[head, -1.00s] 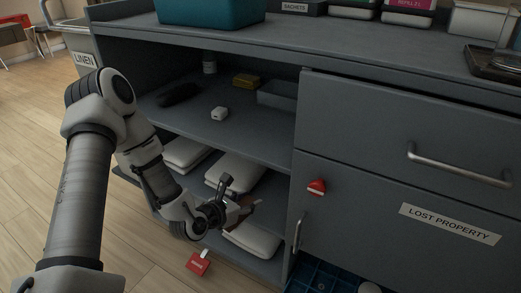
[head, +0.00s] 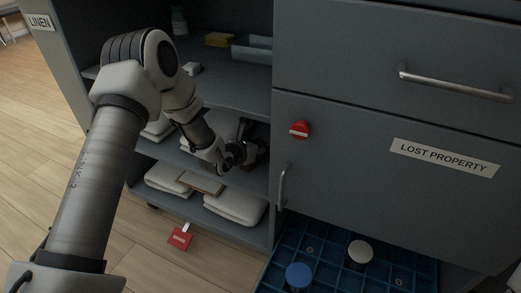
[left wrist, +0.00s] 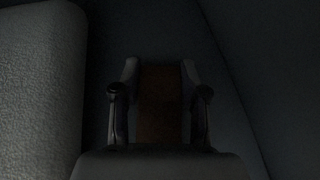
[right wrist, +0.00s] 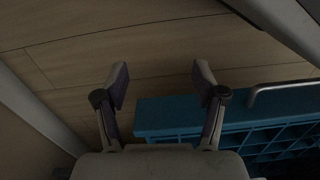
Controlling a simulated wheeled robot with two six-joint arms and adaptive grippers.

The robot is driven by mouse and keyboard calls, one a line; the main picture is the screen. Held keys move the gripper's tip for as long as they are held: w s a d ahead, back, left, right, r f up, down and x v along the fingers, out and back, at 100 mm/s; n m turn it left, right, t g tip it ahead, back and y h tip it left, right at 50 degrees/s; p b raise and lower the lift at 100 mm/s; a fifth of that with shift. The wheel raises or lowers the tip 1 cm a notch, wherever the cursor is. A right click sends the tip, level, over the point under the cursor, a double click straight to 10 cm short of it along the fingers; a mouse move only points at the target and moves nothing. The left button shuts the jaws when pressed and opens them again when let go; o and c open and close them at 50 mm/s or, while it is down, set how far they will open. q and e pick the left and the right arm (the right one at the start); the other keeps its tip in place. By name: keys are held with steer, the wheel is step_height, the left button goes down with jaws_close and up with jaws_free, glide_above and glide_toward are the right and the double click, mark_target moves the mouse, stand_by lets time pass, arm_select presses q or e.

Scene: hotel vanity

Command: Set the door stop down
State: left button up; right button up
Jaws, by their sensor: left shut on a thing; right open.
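My left gripper (head: 250,158) reaches into the middle shelf bay of the grey cabinet, near its right side wall. In the left wrist view my left gripper (left wrist: 160,100) is shut on a dark brown block (left wrist: 160,105), which looks like the door stop. The view is too dark to tell whether the block touches the shelf. A pale folded towel (left wrist: 38,90) lies to its left. My right gripper (right wrist: 160,85) is open and empty, above the wooden floor beside a blue crate (right wrist: 165,115).
Folded towels (head: 235,205) and a flat brown piece (head: 200,183) lie on the lower shelf. The upper shelf holds a grey tray (head: 252,50) and a yellow item (head: 220,40). A red tag (head: 180,237) shows below the shelves.

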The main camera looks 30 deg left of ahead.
arm_select(q)
steer(key=shift+r, duration=0.1)
steer(key=shift+f, duration=0.25)
steer(key=o, duration=1.2)
steer(key=shift+r, duration=0.1)
steer(key=shift+c, duration=0.2)
steer(key=shift+r, duration=0.15)
steer(key=p+v, duration=0.5)
steer(key=v, duration=0.6)
steer(key=shift+s+r, duration=0.25)
steer(key=shift+s, duration=0.25)
